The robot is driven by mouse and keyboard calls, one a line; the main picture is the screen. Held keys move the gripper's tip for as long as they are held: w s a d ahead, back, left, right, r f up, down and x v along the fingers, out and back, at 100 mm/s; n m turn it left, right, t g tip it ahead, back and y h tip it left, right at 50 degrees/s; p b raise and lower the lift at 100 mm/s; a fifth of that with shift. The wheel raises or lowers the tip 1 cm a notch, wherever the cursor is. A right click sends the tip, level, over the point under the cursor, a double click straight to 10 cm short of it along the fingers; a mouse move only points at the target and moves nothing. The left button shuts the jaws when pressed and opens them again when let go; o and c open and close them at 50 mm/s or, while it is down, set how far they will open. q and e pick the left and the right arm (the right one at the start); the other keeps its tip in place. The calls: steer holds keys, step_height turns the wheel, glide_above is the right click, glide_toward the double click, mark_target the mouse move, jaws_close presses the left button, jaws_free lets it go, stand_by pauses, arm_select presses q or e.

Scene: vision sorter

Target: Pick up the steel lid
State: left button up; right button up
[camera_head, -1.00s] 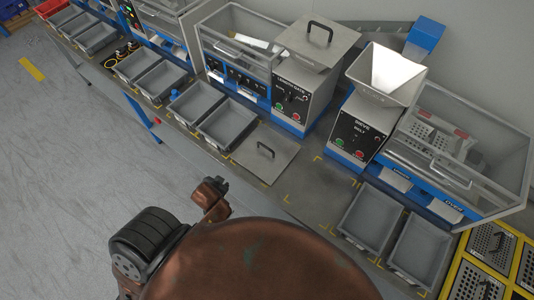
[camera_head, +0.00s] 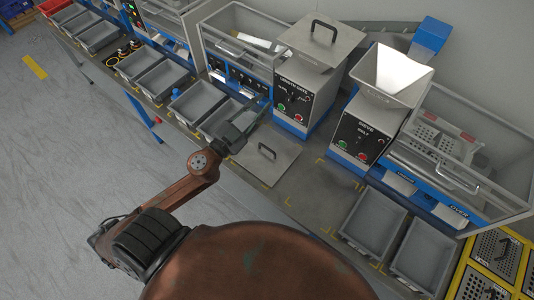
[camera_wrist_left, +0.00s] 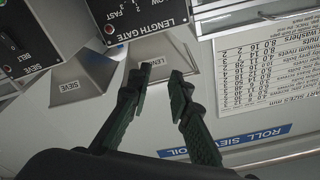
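A similar steel plate with a dark handle (camera_head: 319,38) sits on top of that machine. My left gripper (camera_head: 256,113) is above the bench behind and slightly left of the lying lid, near the machine's front and the grey trays. In the left wrist view its two dark fingers (camera_wrist_left: 160,82) are apart with nothing between them. Neither lid can be made out in that view. My right gripper is out of view.
The length gate machine (camera_head: 296,92) stands close behind my left gripper. The sieve machine (camera_head: 358,138) with its hopper stands to the right. Grey trays (camera_head: 371,222) line the bench front on both sides. Bare bench with yellow corner marks lies right of the lid.

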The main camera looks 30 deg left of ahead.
arm_select(q)
steer(key=d+m+g+h, duration=0.2)
steer(key=d+m+h, duration=0.3)
steer(key=d, duration=0.1)
steer(key=m+g+y, duration=0.3)
steer(key=m+g, duration=0.3)
steer(key=g, duration=0.5)
glide_toward(266, 148)
steer(key=w+d+f, duration=0.2)
steer(key=x, duration=0.2)
steer(key=b+x, duration=0.1)
steer(key=x, duration=0.2)
steer(key=a+b+x, duration=0.1)
steer(key=x, duration=0.1)
steer(key=shift+d+f, duration=0.1)
steer(key=shift+f, duration=0.45)
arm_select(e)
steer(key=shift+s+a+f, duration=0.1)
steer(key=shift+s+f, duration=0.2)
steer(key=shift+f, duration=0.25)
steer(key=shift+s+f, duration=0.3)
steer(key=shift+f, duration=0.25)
arm_select(q)
steer(key=shift+c, duration=0.7)
steer(key=shift+r, duration=0.1)
jaws_close()
